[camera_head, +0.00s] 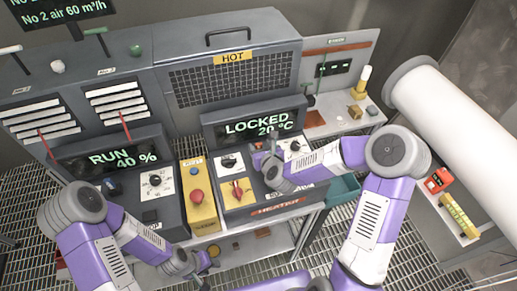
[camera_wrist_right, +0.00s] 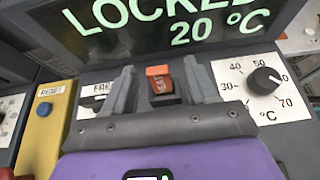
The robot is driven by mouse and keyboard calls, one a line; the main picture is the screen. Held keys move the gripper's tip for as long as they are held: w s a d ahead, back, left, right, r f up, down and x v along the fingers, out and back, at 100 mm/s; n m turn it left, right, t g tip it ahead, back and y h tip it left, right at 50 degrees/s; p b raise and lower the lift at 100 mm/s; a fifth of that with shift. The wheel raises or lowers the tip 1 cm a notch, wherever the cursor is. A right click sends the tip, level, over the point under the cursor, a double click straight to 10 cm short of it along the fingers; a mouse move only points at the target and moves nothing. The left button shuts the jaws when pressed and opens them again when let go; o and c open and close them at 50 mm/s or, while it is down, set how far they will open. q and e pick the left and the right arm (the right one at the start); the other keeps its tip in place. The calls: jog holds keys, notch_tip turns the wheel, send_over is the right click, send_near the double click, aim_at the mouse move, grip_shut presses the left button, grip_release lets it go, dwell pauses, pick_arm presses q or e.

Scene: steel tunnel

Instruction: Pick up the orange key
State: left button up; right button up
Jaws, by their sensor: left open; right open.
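The orange key (camera_wrist_right: 159,77), a small block with dark lettering, stands in a black seat on the heater panel below the LOCKED screen. In the right wrist view my right gripper (camera_wrist_right: 159,66) is open, with a finger on each side of the key. Gaps show between key and fingers, so it is not gripped. In the head view my right gripper (camera_head: 265,158) is over the heater panel, and hides most of the key area. My left gripper (camera_head: 203,267) is open and empty, low in front of the console, away from the key.
A temperature dial (camera_wrist_right: 264,81) sits right of the key. A blue reset button (camera_wrist_right: 43,109) is on the yellow panel to the left. The LOCKED 20 °C screen (camera_head: 255,127) rises just behind.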

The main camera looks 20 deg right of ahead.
aim_at(259, 146)
jog(key=shift+p+x, duration=0.35)
jog(key=shift+x, duration=1.55)
jog(key=shift+a, duration=0.1)
jog(key=shift+c, duration=0.3)
jog(key=c, duration=1)
